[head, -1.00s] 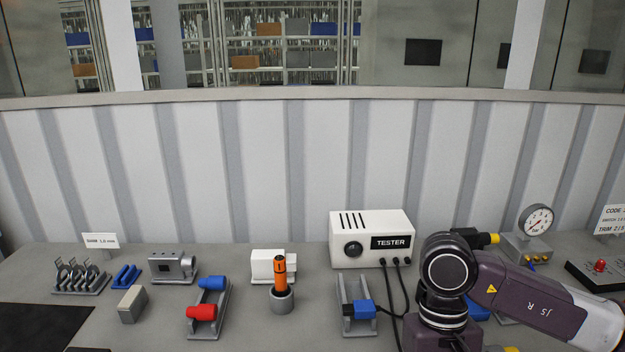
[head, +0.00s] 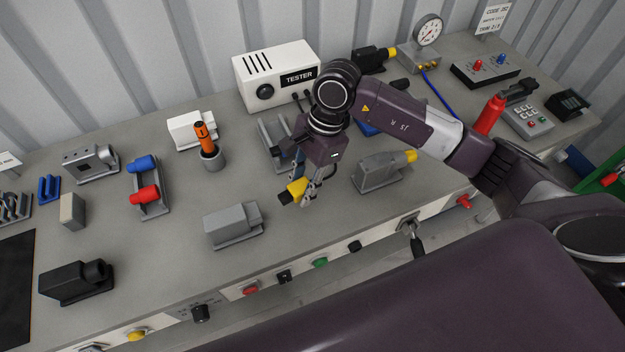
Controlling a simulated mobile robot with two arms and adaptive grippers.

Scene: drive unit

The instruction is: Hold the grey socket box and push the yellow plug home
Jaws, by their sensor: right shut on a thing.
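My right gripper (head: 313,193) is shut on a yellow plug (head: 297,187) with a dark end, held over the middle of the bench. The dark end faces left, toward a grey box (head: 232,224) on a flat base. That box stands apart from the plug, to its lower left, and nothing holds it. A second grey box (head: 378,172), right of the gripper, has a yellow end piece (head: 410,157) at its right side. I cannot tell which is the socket box. My left gripper is not in view.
A white tester (head: 276,75) with dark cables stands behind my right arm. A grey cup (head: 212,161) with an orange-handled tool, a red and blue part holder (head: 151,190) and a black box (head: 76,283) stand left. Buttons line the bench's front edge. Bench around the left grey box is clear.

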